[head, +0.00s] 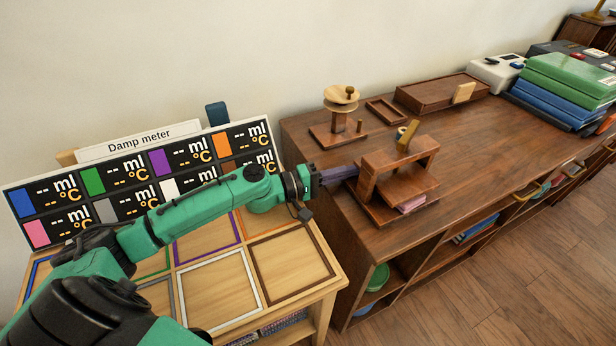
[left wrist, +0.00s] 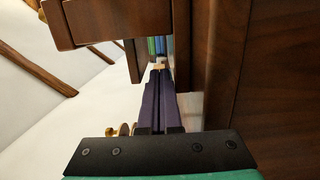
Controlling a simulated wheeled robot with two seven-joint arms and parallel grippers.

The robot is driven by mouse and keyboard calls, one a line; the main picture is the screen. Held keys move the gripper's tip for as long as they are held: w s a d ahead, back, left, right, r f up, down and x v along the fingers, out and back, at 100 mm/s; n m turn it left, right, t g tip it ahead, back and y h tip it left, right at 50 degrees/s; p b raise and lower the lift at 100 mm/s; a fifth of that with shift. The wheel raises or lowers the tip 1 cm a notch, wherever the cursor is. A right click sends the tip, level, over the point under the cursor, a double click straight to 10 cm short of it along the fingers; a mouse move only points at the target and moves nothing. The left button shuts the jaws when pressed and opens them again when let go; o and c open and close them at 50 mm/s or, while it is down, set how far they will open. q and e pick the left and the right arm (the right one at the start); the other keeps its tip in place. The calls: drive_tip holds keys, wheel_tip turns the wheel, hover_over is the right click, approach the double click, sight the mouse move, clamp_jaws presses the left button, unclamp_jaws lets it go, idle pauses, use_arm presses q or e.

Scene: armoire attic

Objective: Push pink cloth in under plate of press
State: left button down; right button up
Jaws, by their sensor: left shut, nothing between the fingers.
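The press (head: 427,158) is a dark wooden frame on a base, with a handle (head: 405,135) on top. The pink cloth (head: 411,204) shows as a small patch low in the press, at its near side under the wooden plate; the rest of it is hidden. My left gripper (head: 352,170) is shut and empty, its purple fingers pointing right at the left side of the press. In the left wrist view the shut fingers (left wrist: 159,75) lie close beside dark wood; I cannot tell whether they touch it. The cloth is not clear there. My right gripper is not in view.
The press stands on a long brown cabinet (head: 480,140). Behind it are a wooden stand with a pale dish (head: 341,97) and a brown tray (head: 440,94). Green and blue books (head: 570,80) lie at the far right. A damp meter board (head: 150,180) stands behind my left arm.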

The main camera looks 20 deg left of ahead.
use_arm(q)
drive_tip(key=shift+s+a, duration=0.25)
drive_tip(key=shift+s, duration=0.25)
drive_tip(key=shift+s+a+b, duration=0.25)
drive_tip(key=shift+b, duration=0.05)
drive_tip(key=shift+s+a+f, duration=0.1)
drive_tip(key=shift+s+a, duration=0.1)
drive_tip(key=shift+a, duration=0.1)
drive_tip(key=v, duration=0.6)
drive_tip(key=shift+s+a+r, duration=0.2)
drive_tip(key=shift+r, duration=0.1)
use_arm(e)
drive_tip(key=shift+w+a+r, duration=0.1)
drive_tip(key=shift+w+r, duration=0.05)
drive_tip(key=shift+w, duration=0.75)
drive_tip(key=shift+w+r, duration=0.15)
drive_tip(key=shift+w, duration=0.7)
